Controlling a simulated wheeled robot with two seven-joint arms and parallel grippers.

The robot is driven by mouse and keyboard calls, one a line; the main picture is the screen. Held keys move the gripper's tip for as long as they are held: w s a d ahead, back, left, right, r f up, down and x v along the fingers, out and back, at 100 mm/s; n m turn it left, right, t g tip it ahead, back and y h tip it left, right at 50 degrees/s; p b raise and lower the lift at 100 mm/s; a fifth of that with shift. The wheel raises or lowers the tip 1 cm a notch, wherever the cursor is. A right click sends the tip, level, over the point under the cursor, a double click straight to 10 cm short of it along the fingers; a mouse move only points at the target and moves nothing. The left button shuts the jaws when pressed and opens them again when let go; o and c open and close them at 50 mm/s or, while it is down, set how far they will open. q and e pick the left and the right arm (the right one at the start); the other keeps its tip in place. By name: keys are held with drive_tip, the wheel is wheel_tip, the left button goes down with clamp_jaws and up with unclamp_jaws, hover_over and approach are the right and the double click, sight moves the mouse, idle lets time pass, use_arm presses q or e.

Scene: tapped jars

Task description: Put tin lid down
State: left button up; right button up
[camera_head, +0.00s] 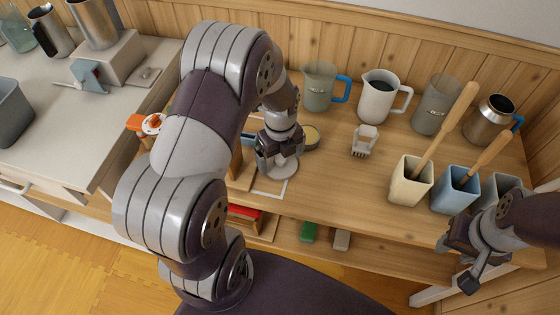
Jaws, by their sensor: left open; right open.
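My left gripper (272,172) is low over the wooden table and open. A pale grey round disc, which looks like the tin lid (288,171), lies right beneath and beside its fingers, by a white outlined square (271,190). The fingers partly hide the disc, and I cannot tell whether they touch it. A low round tin (311,137) with a yellowish top stands just behind, to the right of the gripper's wrist. My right gripper (462,272) is open and empty at the lower right, in front of the table edge.
Jugs (376,100) stand along the back of the table (335,195). Square pots with wooden-handled tools (410,186) are at the right. A small white brush-like item (363,142) stands mid-table. A shelf below holds a green block (308,232). The front middle is clear.

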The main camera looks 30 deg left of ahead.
use_arm(q)
drive_tip(key=shift+f, duration=0.5)
drive_tip(key=c, duration=0.7)
